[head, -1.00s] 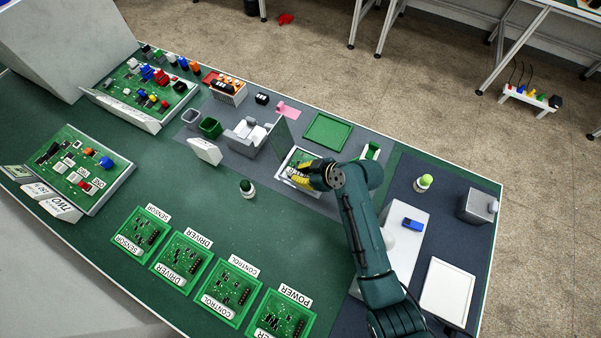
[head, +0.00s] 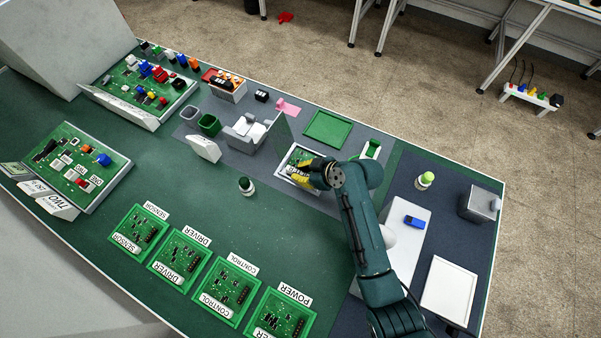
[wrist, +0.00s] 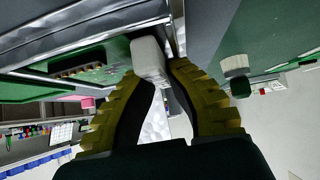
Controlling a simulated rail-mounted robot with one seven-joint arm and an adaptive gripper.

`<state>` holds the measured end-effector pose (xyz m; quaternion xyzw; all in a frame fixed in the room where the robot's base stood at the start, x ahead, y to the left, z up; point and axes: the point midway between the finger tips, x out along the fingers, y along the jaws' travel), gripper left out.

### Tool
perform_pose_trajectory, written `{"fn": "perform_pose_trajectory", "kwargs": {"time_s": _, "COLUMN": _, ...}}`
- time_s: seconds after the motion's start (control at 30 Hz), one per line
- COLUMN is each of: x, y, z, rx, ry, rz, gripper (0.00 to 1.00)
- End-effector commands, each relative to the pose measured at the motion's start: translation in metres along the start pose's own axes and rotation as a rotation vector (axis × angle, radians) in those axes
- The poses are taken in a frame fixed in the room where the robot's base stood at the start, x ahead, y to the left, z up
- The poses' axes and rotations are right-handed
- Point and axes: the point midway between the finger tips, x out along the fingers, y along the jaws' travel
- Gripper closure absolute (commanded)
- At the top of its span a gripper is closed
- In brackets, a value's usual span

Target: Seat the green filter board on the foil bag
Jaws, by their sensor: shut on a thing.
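A green board (head: 299,157) with small parts lies within a pale-edged tray (head: 284,167) at the middle of the bench. The board also shows in the wrist view (wrist: 92,72), with gold-coloured parts along it. My gripper (head: 303,171) is at the tray's near right side and hides part of it. In the wrist view my yellow-ribbed fingers (wrist: 162,72) are closed on a pale block (wrist: 148,56) beside the green board. I cannot tell whether the block is part of the board. I cannot make out the foil bag for certain.
An upright green panel (head: 283,137) and a grey holder (head: 244,130) stand left of the tray. An empty green tray (head: 328,129) lies behind. Several labelled boards (head: 180,257) line the front.

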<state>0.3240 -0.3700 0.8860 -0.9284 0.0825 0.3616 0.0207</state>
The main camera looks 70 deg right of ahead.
Motion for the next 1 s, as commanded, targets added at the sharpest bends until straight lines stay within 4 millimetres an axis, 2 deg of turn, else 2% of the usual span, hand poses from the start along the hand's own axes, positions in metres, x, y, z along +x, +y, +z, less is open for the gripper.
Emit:
{"fn": "perform_pose_trajectory", "kwargs": {"time_s": 0.03, "x": 0.008, "y": -0.005, "z": 0.016, "rx": 0.014, "ry": -0.018, "rz": -0.013, "gripper": 1.00}}
{"fn": "perform_pose_trajectory", "kwargs": {"time_s": 0.3, "x": 0.011, "y": -0.007, "z": 0.021, "rx": 0.018, "ry": -0.022, "rz": -0.017, "gripper": 1.00}}
{"fn": "perform_pose_trajectory", "kwargs": {"time_s": 0.33, "x": 0.011, "y": -0.007, "z": 0.021, "rx": 0.018, "ry": -0.022, "rz": -0.017, "gripper": 0.81}}
{"fn": "perform_pose_trajectory", "kwargs": {"time_s": 0.43, "x": 0.012, "y": -0.007, "z": 0.022, "rx": 0.018, "ry": -0.022, "rz": -0.018, "gripper": 0.62}}
{"fn": "perform_pose_trajectory", "kwargs": {"time_s": 0.77, "x": 0.011, "y": -0.007, "z": 0.023, "rx": 0.018, "ry": -0.022, "rz": -0.017, "gripper": 0.61}}
{"fn": "perform_pose_trajectory", "kwargs": {"time_s": 0.87, "x": 0.001, "y": -0.007, "z": 0.022, "rx": 0.018, "ry": -0.020, "rz": -0.015, "gripper": 0.61}}
{"fn": "perform_pose_trajectory", "kwargs": {"time_s": 1.0, "x": -0.025, "y": -0.005, "z": 0.018, "rx": 0.015, "ry": -0.012, "rz": -0.009, "gripper": 0.61}}
